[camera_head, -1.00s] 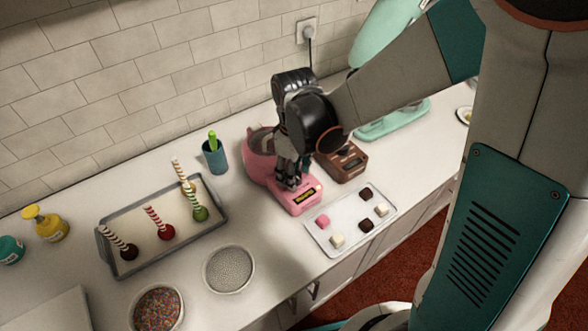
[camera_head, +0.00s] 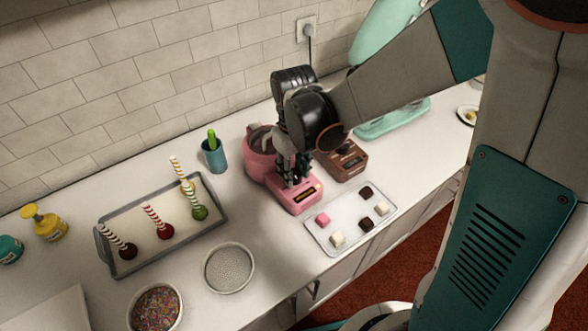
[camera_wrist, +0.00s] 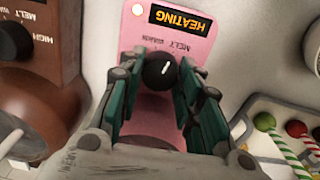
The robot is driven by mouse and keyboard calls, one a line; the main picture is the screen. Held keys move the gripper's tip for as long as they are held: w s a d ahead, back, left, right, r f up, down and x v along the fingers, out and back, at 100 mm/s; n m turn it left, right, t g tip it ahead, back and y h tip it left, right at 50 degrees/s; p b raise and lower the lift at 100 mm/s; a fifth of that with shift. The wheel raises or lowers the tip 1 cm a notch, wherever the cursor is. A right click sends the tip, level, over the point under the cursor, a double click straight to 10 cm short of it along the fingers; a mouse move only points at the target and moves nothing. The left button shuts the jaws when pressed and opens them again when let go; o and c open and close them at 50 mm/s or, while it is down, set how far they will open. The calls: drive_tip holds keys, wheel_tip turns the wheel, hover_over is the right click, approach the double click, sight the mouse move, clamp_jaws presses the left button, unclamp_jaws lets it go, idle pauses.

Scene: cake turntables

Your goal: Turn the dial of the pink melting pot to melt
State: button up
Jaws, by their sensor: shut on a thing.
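The pink melting pot (camera_head: 258,163) stands on the counter near the wall, with its pink control box in front. Its dial (camera_wrist: 160,71) is a black knob with a white pointer mark, seen in the wrist view. The mark points roughly up, slightly right, toward the lettering, where MELT can be read. The pot's display (camera_wrist: 179,17) reads HEATING in orange, upside down in the wrist view. My gripper (camera_wrist: 160,77) is shut on the dial, one finger on each side. In the head view my gripper (camera_head: 292,178) hides the dial and part of the pot.
A brown melting pot (camera_head: 346,162) stands close on the right. A tray of chocolate and candy cubes (camera_head: 322,242) lies in front. To the left are a teal cup (camera_head: 214,157), a tray of striped sticks (camera_head: 150,256) and bowls of sprinkles (camera_head: 229,290).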

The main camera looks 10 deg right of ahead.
sight(295, 174)
drive_tip(key=shift+m, duration=0.9)
drive_tip(key=o, duration=1.1)
wheel_tip(295, 174, up, 12)
drive_tip(key=shift+s, duration=0.15)
drive_tip(key=shift+d, duration=0.1)
